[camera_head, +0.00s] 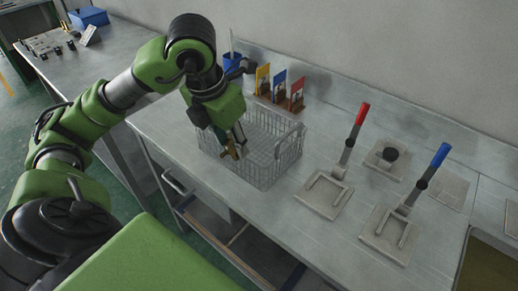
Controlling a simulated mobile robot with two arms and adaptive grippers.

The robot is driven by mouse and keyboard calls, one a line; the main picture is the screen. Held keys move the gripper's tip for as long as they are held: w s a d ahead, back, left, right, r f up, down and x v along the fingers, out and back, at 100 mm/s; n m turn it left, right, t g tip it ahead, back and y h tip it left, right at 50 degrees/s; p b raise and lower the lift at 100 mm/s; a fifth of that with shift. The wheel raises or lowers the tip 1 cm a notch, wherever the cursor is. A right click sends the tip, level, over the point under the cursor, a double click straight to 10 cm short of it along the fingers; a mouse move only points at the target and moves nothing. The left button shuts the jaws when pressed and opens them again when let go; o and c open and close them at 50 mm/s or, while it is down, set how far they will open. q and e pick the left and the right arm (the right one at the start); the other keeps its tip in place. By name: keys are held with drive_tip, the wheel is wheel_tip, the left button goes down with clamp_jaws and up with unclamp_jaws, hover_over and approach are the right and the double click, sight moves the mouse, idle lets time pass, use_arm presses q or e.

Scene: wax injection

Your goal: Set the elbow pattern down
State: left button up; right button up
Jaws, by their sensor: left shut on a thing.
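My left gripper (236,143) reaches down from above, over the left part of a wire basket (287,160) on the grey workbench. It is shut on a small brownish piece, the elbow pattern (234,152). The gripper hides part of the piece, so its full shape does not show. I cannot tell whether the piece touches the basket. My right gripper is not in view.
Behind the basket stand yellow (262,79), blue (279,84) and red (297,92) holders and a blue cup (232,62). To the right are fixtures with a red handle (358,119) and a blue handle (434,163). The bench front (260,220) is clear.

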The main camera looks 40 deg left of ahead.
use_arm(q)
drive_tip(key=w+f, duration=0.2)
drive_tip(key=w, duration=0.1)
drive_tip(key=w+d+f+p, duration=0.1)
drive_tip(key=w+f, duration=0.2)
drive_tip(key=w+f+p, duration=0.1)
drive_tip(key=w+f, duration=0.1)
drive_tip(key=w, duration=0.2)
drive_tip(key=shift+d+f, duration=0.25)
drive_tip(key=shift+d, duration=0.05)
drive_tip(key=shift+w+f, duration=0.25)
drive_tip(key=x, duration=0.1)
drive_tip(key=p+x, duration=0.1)
drive_tip(key=x, duration=0.1)
drive_tip(key=shift+s+d+f, duration=0.15)
drive_tip(key=shift+f, duration=0.25)
drive_tip(key=o, duration=0.6)
drive_tip(key=shift+f, duration=0.1)
drive_tip(key=shift+o, duration=0.3)
